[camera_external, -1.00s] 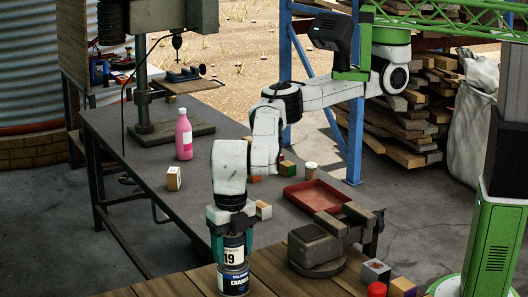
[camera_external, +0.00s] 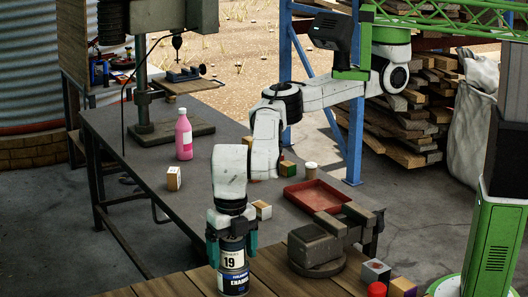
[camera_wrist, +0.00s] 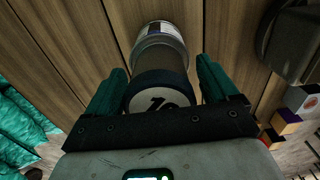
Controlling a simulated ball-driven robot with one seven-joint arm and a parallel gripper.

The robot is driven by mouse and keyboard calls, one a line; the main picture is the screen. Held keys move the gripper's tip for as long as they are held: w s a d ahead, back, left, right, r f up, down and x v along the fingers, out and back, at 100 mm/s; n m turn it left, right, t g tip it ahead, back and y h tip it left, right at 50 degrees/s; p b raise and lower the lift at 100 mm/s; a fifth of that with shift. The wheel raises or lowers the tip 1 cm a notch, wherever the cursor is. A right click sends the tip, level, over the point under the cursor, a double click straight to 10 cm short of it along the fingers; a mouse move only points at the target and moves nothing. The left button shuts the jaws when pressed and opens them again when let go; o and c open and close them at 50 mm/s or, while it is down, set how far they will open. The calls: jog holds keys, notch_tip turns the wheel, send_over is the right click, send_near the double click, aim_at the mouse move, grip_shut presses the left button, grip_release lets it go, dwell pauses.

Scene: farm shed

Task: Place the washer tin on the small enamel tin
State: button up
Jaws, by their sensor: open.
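The washer tin (camera_external: 233,258), with a pale label marked 19, stands upright on top of the small enamel tin (camera_external: 234,284), a dark blue and white can on the wooden bench top. In the wrist view the washer tin (camera_wrist: 160,88) shows with a dark body, and the enamel tin (camera_wrist: 157,36) lies beyond it, roughly in line. My gripper (camera_external: 233,254) points down over the washer tin. Its teal fingers are open, one on each side of the tin, and in the wrist view gaps show beside it. The contact between the tins is partly hard to make out.
A vise (camera_external: 322,245) stands on the bench to the right. A red tray (camera_external: 313,196), a pink bottle (camera_external: 184,137) and several small blocks are on the grey table (camera_external: 135,158) behind. A red-capped thing (camera_external: 376,290) and blocks sit at the lower right.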

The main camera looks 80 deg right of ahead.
aim_at(232, 237)
notch_tip(232, 237, up, 12)
jog(key=p, duration=1)
jog(key=shift+r+p, duration=0.1)
jog(key=shift+p, duration=0.3)
